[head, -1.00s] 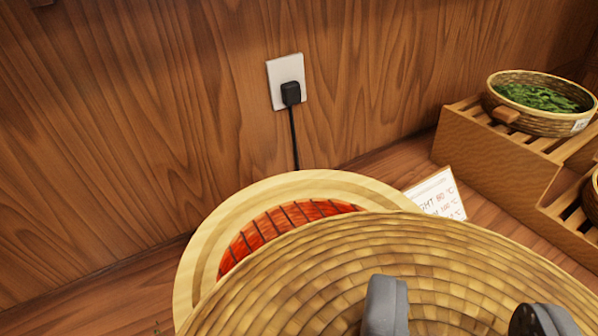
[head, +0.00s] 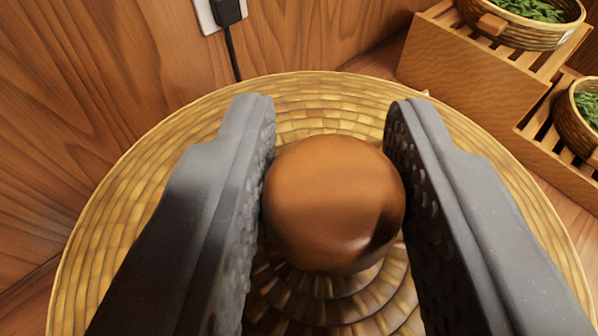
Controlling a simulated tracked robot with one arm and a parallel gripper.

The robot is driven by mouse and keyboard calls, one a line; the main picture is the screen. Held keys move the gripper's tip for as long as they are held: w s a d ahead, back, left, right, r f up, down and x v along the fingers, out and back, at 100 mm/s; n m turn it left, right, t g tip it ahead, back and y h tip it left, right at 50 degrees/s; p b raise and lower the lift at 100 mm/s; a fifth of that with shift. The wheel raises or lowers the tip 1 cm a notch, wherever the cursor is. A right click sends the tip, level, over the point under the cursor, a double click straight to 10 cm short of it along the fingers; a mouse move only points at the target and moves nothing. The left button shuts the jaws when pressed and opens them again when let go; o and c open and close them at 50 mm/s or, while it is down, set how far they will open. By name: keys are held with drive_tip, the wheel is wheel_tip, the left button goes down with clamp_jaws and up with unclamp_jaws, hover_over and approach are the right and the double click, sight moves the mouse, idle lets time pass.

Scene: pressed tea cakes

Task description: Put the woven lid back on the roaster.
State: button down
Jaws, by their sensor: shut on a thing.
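The woven lid (head: 110,215), a wide round of tan basketwork, fills most of the head view. A smooth brown round knob (head: 333,205) stands at its middle. My gripper (head: 331,150) is shut on the knob, with one dark grey finger on each side of it. The roaster is hidden, with the lid covering the area where it would show. I cannot tell whether the lid rests on the roaster's rim or is above it.
A wooden wall with a white socket plate (head: 206,18) and a black plug (head: 228,12) stands behind; its cord runs down behind the lid. At right, a stepped slatted wooden rack (head: 455,75) holds a basket of green leaves (head: 535,35) and a lower basket (head: 575,115).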

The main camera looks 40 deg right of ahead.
sight(324, 243)
drive_tip(key=shift+f+b, duration=0.6)
drive_tip(key=shift+f, duration=1.05)
drive_tip(key=shift+f, duration=0.5)
drive_tip(key=c, duration=1.1)
unclamp_jaws()
drive_tip(key=shift+f, duration=0.1)
drive_tip(key=v, duration=0.4)
drive_tip(key=p+v, duration=0.1)
drive_tip(key=v, duration=0.3)
drive_tip(key=r+v, duration=0.1)
drive_tip(key=v, duration=0.3)
drive_tip(key=shift+r, duration=0.1)
